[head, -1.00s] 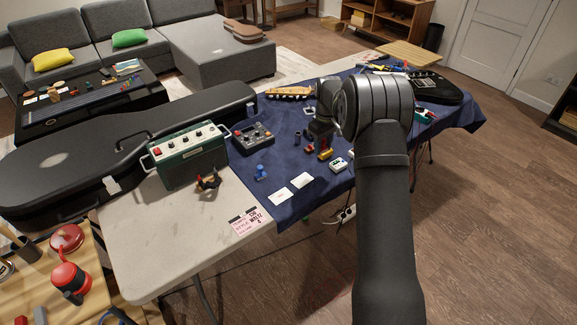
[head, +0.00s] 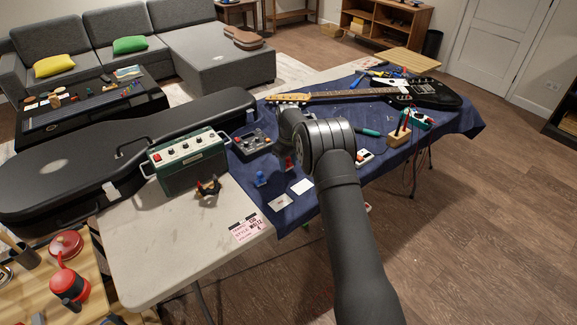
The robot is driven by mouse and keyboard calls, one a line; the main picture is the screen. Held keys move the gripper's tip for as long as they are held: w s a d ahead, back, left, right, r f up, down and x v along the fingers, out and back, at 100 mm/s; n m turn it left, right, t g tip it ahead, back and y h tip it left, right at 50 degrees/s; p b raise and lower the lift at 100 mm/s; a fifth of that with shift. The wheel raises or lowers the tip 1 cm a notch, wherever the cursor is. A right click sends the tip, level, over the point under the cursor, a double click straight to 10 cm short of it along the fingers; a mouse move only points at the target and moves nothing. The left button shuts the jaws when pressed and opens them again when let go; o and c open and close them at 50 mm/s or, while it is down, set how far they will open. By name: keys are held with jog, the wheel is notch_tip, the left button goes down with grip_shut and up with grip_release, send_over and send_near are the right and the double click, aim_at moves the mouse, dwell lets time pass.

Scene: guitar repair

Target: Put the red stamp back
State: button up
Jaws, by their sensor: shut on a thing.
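The red stamp (head: 289,164) shows as a small red shape beneath my wrist, over the blue cloth. My gripper (head: 290,154) points down and is shut on the red stamp; the fingers are small and dark, partly hidden by my arm. Whether the stamp touches the cloth I cannot tell. A blue stamp (head: 261,178) stands upright on the cloth, to the left of and nearer than the red one. Two white cards, a left card (head: 281,203) and a right card (head: 301,187), lie in front of the stamps.
A green amplifier (head: 188,162) and a black guitar case (head: 60,165) stand to the left. A grey mixer box (head: 251,141) sits behind the blue stamp. An electric guitar (head: 425,92) lies along the back. A wooden block with tools (head: 399,137) is at right. My arm hides part of the cloth.

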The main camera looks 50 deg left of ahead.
aim_at(289, 158)
jog(key=shift+f, duration=0.7)
jog(key=shift+f, duration=0.1)
jog(key=o, duration=0.8)
notch_tip(289, 158, up, 12)
jog(key=shift+r, duration=0.1)
jog(key=shift+f, duration=4.1)
